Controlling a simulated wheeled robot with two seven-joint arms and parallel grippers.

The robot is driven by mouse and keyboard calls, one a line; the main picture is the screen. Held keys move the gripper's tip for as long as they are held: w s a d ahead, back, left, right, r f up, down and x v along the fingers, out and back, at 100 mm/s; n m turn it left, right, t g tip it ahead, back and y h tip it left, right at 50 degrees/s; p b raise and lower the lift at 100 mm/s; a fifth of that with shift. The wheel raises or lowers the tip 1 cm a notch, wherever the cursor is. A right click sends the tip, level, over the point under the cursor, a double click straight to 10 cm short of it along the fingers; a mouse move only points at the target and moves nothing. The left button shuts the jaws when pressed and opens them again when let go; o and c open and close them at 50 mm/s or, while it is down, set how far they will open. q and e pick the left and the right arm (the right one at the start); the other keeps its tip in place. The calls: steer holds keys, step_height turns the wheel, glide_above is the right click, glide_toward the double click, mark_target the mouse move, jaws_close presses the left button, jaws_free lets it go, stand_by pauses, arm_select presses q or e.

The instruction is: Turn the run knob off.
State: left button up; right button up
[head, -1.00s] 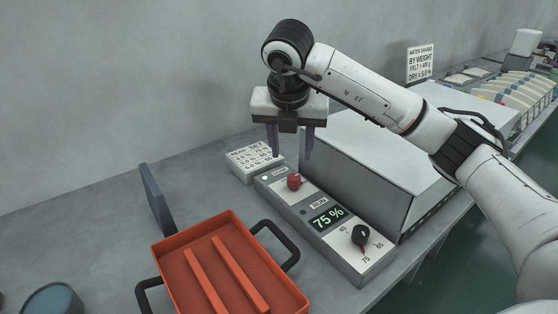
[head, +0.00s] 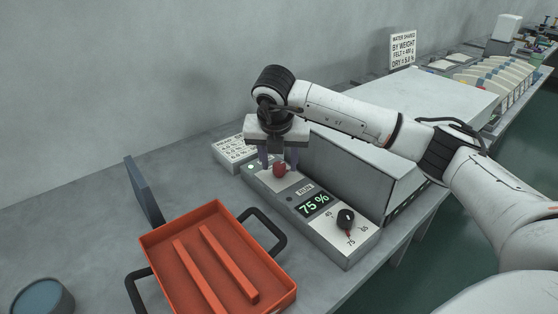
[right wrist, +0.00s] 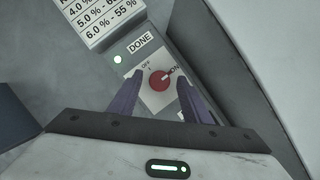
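The red run knob (head: 280,171) is on the sloped control panel (head: 334,240), below my right gripper (head: 278,163). In the right wrist view the knob (right wrist: 159,81) sits on a white plate marked OFF and ON, and its pale pointer line is turned toward ON. My right gripper (right wrist: 160,77) is open, with one dark finger on each side of the knob; I cannot tell whether either finger touches it. The panel display (head: 314,205) reads 75 %. My left gripper is not in view.
A black dial (head: 345,218) is at the panel's near end. A printed card block (head: 234,149) stands behind the panel's far end, and a large grey machine housing (head: 346,175) along its right. An orange tray (head: 187,229) with black handles is in front left.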

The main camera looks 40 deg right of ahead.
steer(key=c, duration=1)
steer(key=shift+o, duration=0.2)
